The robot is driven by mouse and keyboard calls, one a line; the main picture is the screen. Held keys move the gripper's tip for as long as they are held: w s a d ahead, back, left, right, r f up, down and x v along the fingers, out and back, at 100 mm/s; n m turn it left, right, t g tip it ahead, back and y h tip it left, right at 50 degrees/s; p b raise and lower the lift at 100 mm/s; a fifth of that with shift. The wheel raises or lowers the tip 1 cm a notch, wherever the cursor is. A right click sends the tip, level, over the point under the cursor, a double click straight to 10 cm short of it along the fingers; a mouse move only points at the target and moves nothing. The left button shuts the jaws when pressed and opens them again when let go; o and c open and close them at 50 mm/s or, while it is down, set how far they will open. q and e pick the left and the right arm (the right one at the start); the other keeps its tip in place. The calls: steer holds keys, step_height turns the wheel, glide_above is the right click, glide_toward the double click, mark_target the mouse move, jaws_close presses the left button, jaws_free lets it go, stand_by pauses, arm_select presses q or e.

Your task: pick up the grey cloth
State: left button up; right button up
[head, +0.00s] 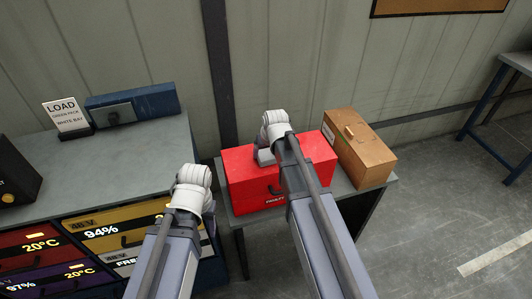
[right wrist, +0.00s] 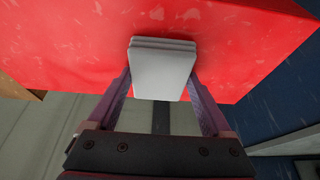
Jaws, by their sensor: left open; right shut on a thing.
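The grey cloth (right wrist: 160,75) is a folded, layered pad in the right wrist view, over the red box (right wrist: 60,50). My right gripper (right wrist: 162,84) is shut on it, with a finger at each side. I cannot tell whether the cloth still touches the box. In the head view my right gripper (head: 268,140) is above the top of the red box (head: 245,185), and my arm hides part of that box. My left gripper (head: 192,185) is open in front of the counter, left of the red box; its fingers are mostly hidden.
A brown case (head: 362,155) stands right of the red box on the same small table (head: 228,216). The counter (head: 120,165) at left holds a blue box (head: 135,105) and a sign (head: 64,116). A wall is close behind. Open floor (head: 440,215) lies at right.

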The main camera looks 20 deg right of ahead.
mark_target(266, 153)
step_height(266, 153, up, 10)
steer(key=p, duration=1)
steer(key=shift+r, duration=0.25)
